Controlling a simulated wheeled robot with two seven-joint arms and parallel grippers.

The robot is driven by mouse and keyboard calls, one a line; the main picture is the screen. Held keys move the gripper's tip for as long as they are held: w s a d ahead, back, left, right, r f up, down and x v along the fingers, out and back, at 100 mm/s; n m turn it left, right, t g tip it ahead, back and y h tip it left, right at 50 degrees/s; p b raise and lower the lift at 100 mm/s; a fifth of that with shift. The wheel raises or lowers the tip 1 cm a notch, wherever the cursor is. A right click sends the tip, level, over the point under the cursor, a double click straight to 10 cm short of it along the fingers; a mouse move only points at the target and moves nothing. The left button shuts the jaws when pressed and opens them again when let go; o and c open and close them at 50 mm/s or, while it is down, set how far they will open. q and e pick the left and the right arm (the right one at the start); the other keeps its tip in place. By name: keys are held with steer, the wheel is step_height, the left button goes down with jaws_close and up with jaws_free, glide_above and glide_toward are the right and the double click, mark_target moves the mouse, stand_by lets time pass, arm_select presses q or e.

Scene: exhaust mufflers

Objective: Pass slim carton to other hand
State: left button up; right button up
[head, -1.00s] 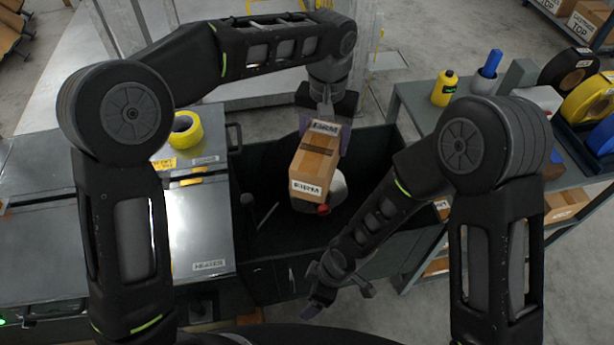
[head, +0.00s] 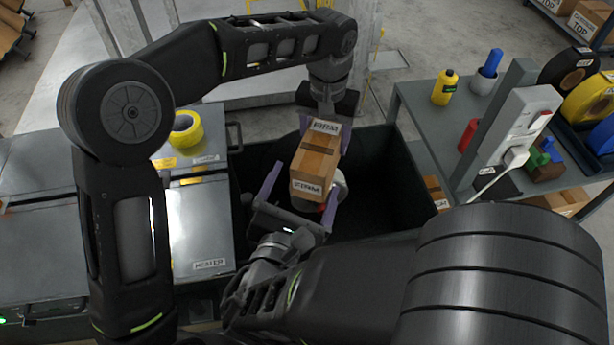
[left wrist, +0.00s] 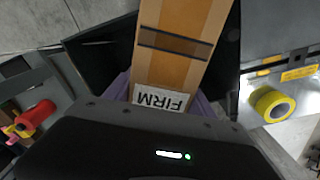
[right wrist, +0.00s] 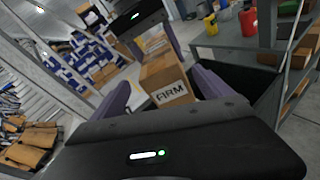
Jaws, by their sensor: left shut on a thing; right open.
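The slim brown carton (head: 316,163) has a dark band and white labels marked FIRM. My left gripper (head: 325,132) is shut on its far end and holds it above the dark open bin. The carton also fills the middle of the left wrist view (left wrist: 176,68). My right gripper (head: 306,176) is open at the carton's near end, one finger to each side with gaps. In the right wrist view the carton's labelled end (right wrist: 168,85) lies between the open fingers; whether it reaches inside them is hard to tell.
The dark bin (head: 385,140) stands below, with a partly hidden rounded light object in it. Yellow tape (head: 187,131) sits on the metal unit at left. A grey shelf (head: 425,110) at right carries a yellow bottle (head: 445,88), a power strip (head: 520,125) and tape rolls.

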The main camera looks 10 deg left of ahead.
mark_target(307, 180)
steer(key=shift+w+f+n+t+h, duration=0.3)
steer(key=shift+w+f+n+t, duration=0.1)
steer(key=shift+w+f+n, duration=0.35)
steer(key=shift+w+d+r+n+t, duration=0.1)
steer(key=shift+w+n+t, duration=0.3)
steer(key=shift+w+n, duration=0.25)
steer(key=shift+w+d+h, duration=0.1)
steer(key=shift+w+h, duration=0.05)
steer(key=shift+h, duration=0.15)
steer(key=x, duration=0.7)
steer(key=shift+w, duration=0.15)
steer(key=c, duration=1.8)
arm_select(q)
steer(key=o, duration=1.8)
